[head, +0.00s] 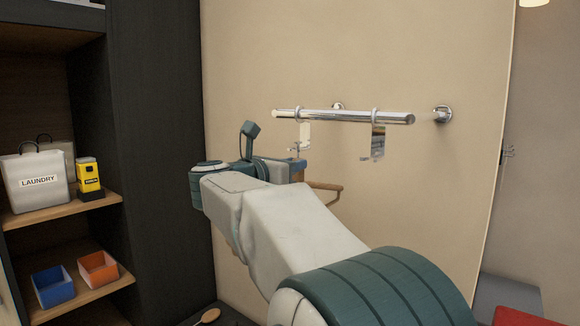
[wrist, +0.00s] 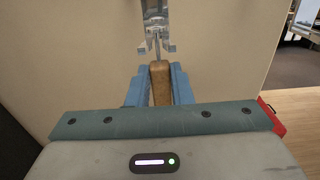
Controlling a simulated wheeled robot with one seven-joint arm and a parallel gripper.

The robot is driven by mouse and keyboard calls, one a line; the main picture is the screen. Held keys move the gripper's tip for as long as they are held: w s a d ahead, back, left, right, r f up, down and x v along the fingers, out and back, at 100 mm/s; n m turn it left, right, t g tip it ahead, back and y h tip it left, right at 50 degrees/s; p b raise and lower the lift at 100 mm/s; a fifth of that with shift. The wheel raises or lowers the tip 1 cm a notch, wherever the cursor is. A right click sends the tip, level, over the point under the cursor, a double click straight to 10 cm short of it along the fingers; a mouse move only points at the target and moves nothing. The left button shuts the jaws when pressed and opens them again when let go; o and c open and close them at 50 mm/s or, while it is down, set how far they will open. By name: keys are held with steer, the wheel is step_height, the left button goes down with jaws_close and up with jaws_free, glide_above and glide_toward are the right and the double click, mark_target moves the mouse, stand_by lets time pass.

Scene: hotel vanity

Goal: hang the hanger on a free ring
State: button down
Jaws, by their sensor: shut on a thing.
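The wooden hanger (head: 327,186) is in my gripper (head: 298,168), below the rail, with one end showing at the gripper's right in the head view. In the wrist view my gripper (wrist: 160,84) has its blue fingers shut on the hanger's wood (wrist: 160,80). A thin metal stem (wrist: 157,47) stands at the far end of the wood. The left ring (head: 299,115), with its metal plate (head: 304,133), hangs just above my gripper. The right ring (head: 376,115) has a plate (head: 379,142) with nothing seen hanging from it. Whether the stem is in the left ring's fitting (wrist: 156,20) cannot be told.
The chrome rail (head: 340,116) is fixed to the beige wall (head: 400,210). At the left, a dark shelf unit (head: 155,150) holds a laundry bag (head: 35,182), a yellow box (head: 88,178), a blue bin (head: 53,288) and an orange bin (head: 98,269).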

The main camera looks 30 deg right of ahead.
steer(key=shift+w+d, duration=0.2)
steer(key=shift+d, duration=0.4)
steer(key=shift+f+b, duration=0.55)
steer(key=shift+b, duration=0.75)
stand_by(1.3)
steer(key=c, duration=1.2)
jaws_free()
steer(key=shift+a, duration=0.15)
steer(key=b+v, duration=0.3)
steer(key=v, duration=1)
steer(key=shift+s+a+r, duration=0.1)
steer(key=shift+a, duration=0.2)
